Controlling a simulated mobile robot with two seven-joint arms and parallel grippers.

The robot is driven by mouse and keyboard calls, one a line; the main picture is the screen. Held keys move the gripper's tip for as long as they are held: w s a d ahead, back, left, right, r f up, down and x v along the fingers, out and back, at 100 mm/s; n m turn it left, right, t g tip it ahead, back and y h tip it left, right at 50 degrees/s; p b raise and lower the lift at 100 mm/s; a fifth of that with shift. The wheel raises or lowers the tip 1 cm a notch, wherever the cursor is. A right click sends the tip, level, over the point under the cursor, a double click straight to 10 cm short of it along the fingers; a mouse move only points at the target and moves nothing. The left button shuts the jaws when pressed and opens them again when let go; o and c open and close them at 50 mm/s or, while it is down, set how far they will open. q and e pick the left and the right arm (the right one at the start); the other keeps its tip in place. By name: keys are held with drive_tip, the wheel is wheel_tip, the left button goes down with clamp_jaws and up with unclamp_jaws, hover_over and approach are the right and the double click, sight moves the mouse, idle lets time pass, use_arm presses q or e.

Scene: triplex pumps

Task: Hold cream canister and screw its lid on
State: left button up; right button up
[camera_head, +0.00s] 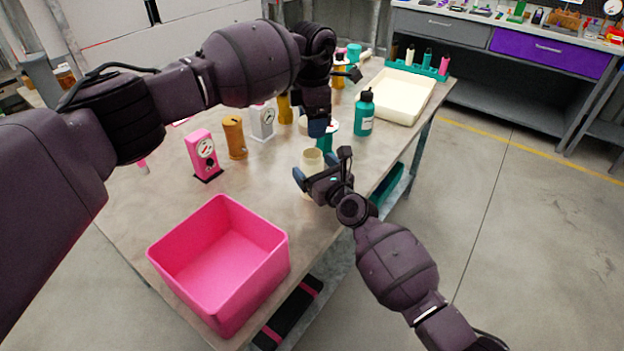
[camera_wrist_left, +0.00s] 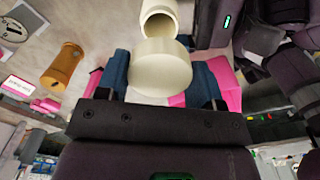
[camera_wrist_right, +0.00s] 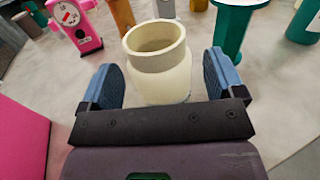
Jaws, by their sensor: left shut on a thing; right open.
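The cream canister (camera_head: 312,159) stands upright and open-topped on the table; it also shows in the left wrist view (camera_wrist_left: 159,20) and the right wrist view (camera_wrist_right: 160,80). My right gripper (camera_head: 321,168) is open, with one finger on either side of the canister and visible gaps in the right wrist view. My left gripper (camera_head: 318,127) is shut on the cream lid (camera_wrist_left: 162,68), above the table near the canister. In the left wrist view, the lid overlaps the canister's near edge. In the head view, the lid is mostly hidden by the left gripper.
A pink bin (camera_head: 220,262) stands at the table's front. A pink gauge box (camera_head: 203,155), brown canister (camera_head: 235,138) and white gauge box (camera_head: 262,122) stand left of the grippers. A teal bottle (camera_head: 364,113) and cream tray (camera_head: 398,97) are behind right. The table's right edge is close.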

drive_tip(key=shift+w+a, duration=0.15)
drive_tip(key=shift+w, duration=0.05)
drive_tip(key=c, duration=1.4)
use_arm(q)
drive_tip(key=shift+f, duration=2.5)
